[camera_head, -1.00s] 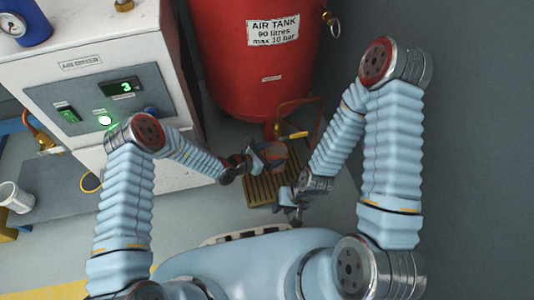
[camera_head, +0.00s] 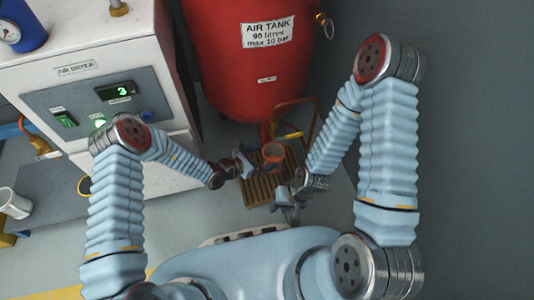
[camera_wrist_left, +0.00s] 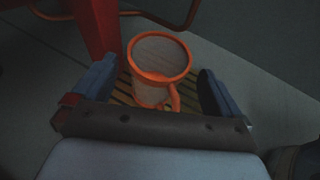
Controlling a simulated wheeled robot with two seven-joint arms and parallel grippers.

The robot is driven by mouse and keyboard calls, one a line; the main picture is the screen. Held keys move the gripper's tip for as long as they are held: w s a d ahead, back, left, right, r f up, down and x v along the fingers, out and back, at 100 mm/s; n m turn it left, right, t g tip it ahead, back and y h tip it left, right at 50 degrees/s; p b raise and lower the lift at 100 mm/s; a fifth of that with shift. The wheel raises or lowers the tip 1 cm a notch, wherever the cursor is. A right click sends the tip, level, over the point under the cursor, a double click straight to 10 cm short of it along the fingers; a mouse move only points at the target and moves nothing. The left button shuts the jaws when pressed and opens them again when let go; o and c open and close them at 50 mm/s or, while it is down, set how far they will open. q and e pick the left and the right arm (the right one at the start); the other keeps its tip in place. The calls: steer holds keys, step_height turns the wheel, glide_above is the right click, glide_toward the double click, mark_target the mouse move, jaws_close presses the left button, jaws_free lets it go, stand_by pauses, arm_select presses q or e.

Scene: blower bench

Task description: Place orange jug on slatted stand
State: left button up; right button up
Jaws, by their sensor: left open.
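The orange-rimmed jug (camera_head: 273,153) stands upright on the slatted stand (camera_head: 262,191), toward its far end beside the red tank. In the left wrist view the jug (camera_wrist_left: 150,93) shows its open top and its handle facing my gripper, with stand slats (camera_wrist_left: 122,92) below. My left gripper (camera_head: 246,162) is open just left of the jug. In the wrist view its fingers are spread wide to either side, with gaps to the jug. My right gripper (camera_head: 287,200) hangs over the near right edge of the stand, apart from the jug; its jaw opening is unclear.
The red air tank (camera_head: 250,75) rises right behind the stand, with a copper pipe (camera_head: 299,103) close to the jug. The air dryer cabinet (camera_head: 110,75) stands at left. A white mug-like container (camera_head: 14,203) is at far left. Open floor lies left of the stand.

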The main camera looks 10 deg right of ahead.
arm_select(q)
steer(key=p+v, duration=0.1)
steer(key=v, duration=0.8)
steer(key=shift+s, duration=0.1)
stand_by(2.2)
